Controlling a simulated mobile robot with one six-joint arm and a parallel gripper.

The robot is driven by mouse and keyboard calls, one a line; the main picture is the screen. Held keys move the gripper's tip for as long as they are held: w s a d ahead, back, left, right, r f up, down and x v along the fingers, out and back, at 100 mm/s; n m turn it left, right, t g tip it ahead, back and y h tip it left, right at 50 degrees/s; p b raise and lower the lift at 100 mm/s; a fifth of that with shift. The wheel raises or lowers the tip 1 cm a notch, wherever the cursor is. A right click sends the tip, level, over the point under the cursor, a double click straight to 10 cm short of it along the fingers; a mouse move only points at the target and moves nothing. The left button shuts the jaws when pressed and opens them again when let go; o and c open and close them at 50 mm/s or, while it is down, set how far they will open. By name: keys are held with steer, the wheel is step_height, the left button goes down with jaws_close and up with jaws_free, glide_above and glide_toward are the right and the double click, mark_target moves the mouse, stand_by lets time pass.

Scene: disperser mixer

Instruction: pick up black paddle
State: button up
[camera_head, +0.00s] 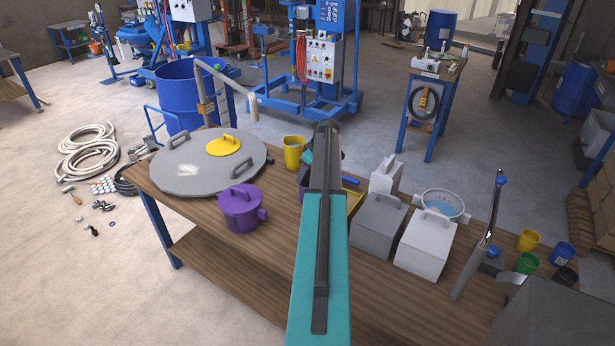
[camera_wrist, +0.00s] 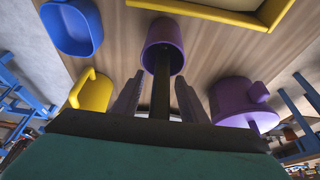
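A dark bar that looks like the black paddle (camera_wrist: 161,92) shows in the wrist view. It runs from between my fingers to the mouth of a purple cup (camera_wrist: 163,33). My gripper (camera_wrist: 160,77) is open, with one finger on each side of the bar and a visible gap on both sides. I cannot tell how deep the bar sits in the cup. In the head view my arm covers the gripper and the paddle. Only a purple edge (camera_head: 303,179) shows left of the arm.
A yellow cup (camera_head: 294,151), a purple lidded pot (camera_head: 240,208) and a large grey lid (camera_head: 190,178) are to the left on the wooden table. A yellow tray (camera_head: 355,201) and grey boxes (camera_head: 377,228) are to the right. A blue cup (camera_wrist: 72,28) shows in the wrist view.

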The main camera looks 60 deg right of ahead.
steer(key=shift+w+f, duration=0.1)
steer(key=shift+f, duration=0.05)
stand_by(0.4)
jaws_close()
step_height(320, 180, up, 18)
steer(key=b, duration=0.6)
stand_by(0.6)
stand_by(0.5)
